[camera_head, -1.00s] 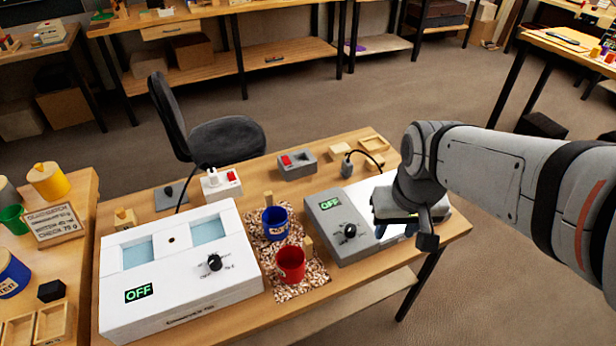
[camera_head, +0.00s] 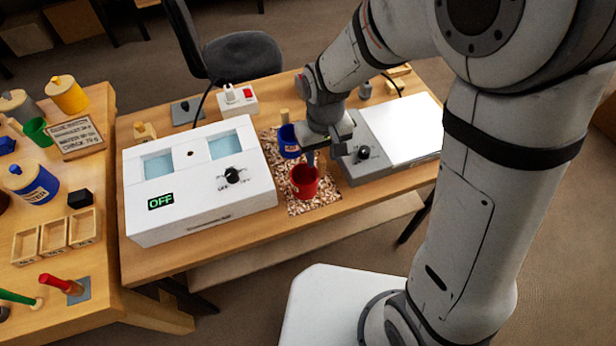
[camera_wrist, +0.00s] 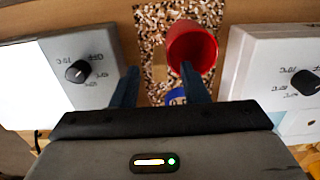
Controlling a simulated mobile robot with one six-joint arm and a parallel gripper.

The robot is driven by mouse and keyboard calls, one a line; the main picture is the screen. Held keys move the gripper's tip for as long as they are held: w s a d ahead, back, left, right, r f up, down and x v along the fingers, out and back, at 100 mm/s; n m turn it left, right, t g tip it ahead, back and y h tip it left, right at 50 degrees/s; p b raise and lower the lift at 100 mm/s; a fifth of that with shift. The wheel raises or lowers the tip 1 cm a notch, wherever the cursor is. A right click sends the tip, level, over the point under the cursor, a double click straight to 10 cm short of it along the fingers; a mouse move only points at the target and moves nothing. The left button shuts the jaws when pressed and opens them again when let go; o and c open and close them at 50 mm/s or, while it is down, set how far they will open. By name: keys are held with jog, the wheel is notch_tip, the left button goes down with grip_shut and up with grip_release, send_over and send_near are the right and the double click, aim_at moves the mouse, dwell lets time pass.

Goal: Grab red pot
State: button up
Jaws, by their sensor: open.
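The red pot (camera_head: 305,182) stands on a speckled mat (camera_head: 322,204) on the bench, between the white box and the grey hotplate unit. My gripper (camera_head: 310,160) is right above the pot in the head view, with its fingers pointing down at its rim. In the wrist view, the red pot (camera_wrist: 191,47) lies beyond the open fingers (camera_wrist: 160,88), nearer the right finger, whose tip overlaps its lower edge. The jaws are apart and I see nothing held. Whether a finger touches the pot I cannot tell. The pot's handle is not clearly seen.
A blue pot (camera_head: 288,142) stands just behind the red one, partly hidden by my gripper. The white box (camera_head: 200,190) reading OFF is close on the left. The grey unit with a white plate (camera_head: 405,132) is close on the right. A side table with containers stands at left.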

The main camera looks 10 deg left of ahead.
jog(key=shift+f, duration=1.25)
jog(key=shift+c, duration=0.4)
grip_shut()
